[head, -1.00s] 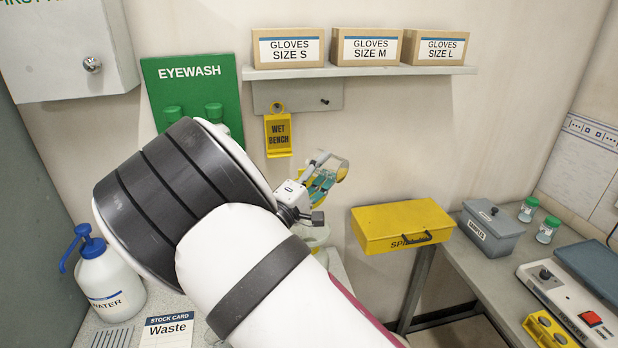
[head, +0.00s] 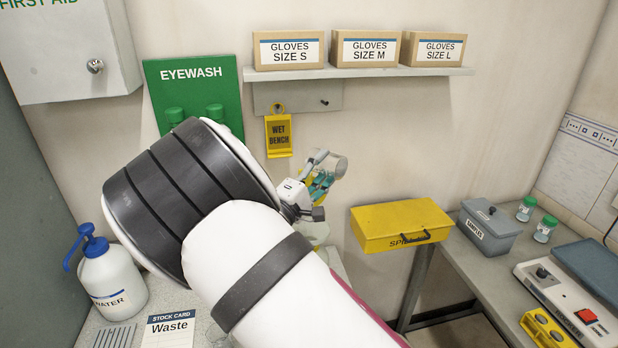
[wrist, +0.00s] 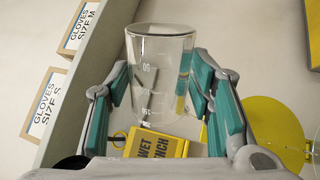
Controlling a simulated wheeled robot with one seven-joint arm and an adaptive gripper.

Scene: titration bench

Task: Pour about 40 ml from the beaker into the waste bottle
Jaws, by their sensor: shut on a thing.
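My gripper (head: 320,182) is shut on the clear glass beaker (head: 340,166), high above the bench and near the back wall. In the wrist view the beaker (wrist: 160,75) sits between the two teal finger pads, with printed marks on its wall. Against the wall signs, it lies strongly tilted, its mouth toward the right of the head view. I cannot tell its liquid level, and no stream shows. A pale, see-through vessel (head: 316,232) stands below the gripper, largely hidden by my arm; I cannot tell if it is the waste bottle. A Waste card (head: 168,330) lies on the bench.
A WATER wash bottle (head: 108,280) stands at the left. A yellow WET BENCH sign (head: 279,135) hangs behind the gripper, below the glove-box shelf (head: 360,72). A yellow box (head: 402,225) is to the right. A yellow disc (wrist: 270,125) shows in the wrist view.

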